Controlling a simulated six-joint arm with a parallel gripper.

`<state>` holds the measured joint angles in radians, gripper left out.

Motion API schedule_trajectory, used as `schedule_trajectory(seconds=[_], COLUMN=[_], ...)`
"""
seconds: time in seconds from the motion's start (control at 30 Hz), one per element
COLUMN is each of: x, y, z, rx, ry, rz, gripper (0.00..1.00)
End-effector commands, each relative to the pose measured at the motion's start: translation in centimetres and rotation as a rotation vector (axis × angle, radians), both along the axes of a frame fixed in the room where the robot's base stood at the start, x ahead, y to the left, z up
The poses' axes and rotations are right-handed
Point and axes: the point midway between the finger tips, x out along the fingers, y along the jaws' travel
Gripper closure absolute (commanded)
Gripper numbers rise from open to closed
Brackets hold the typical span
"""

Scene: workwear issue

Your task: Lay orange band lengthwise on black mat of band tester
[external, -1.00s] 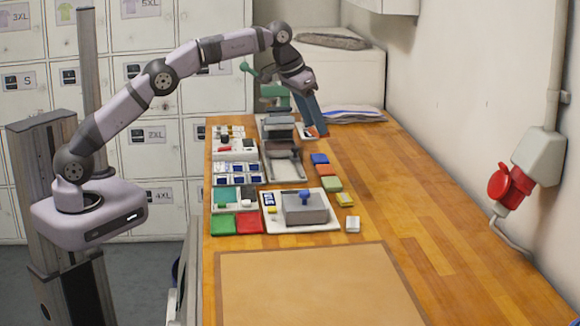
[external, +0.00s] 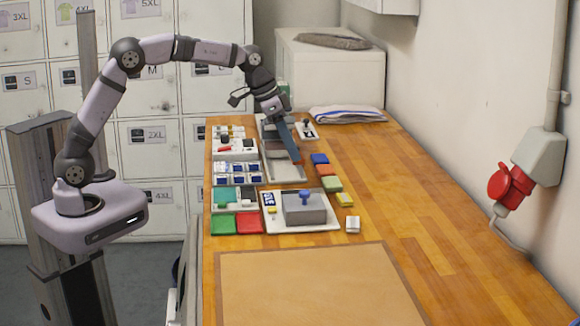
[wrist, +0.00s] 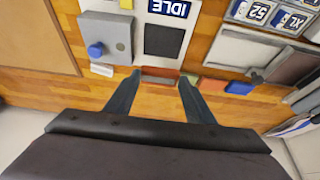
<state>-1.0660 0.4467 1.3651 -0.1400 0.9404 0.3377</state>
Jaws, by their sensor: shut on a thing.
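The orange band (wrist: 160,76) spans my gripper's two fingertips in the wrist view. My gripper (external: 297,160) is shut on it and holds it above the bench in the external view. The band tester (external: 330,213) is a white plate with a grey block and blue knob, nearer the external camera than my gripper. In the wrist view its black mat (wrist: 165,40) lies just beyond the band, beside the grey block (wrist: 108,38) and below the blue IDLE sign (wrist: 169,8). The band is apart from the mat. The mat is not clearly visible in the external view.
Blue (external: 320,158), orange (external: 326,170) and green (external: 331,184) blocks stand right of a grey device. A yellow item (external: 345,200) and a white item (external: 352,224) sit right of the tester. The right side of the wooden bench (external: 440,240) is clear.

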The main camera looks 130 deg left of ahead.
Motion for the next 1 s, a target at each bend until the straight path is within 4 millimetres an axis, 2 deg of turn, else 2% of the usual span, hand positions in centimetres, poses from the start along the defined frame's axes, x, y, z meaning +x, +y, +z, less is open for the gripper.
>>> schedule_trajectory(seconds=[0.2, 0.6, 0.87, 1.0], x=[0.0, 0.0, 0.0, 0.0], y=[0.0, -0.1, 0.0, -0.1], z=[-0.5, -5.7, -6.5, -7.8], rx=[-0.002, -0.003, -0.002, -0.005], ry=[0.001, 0.001, -0.001, 0.001], rz=[-0.01, -0.008, -0.008, -0.009], gripper=[0.72, 0.72, 0.72, 0.72])
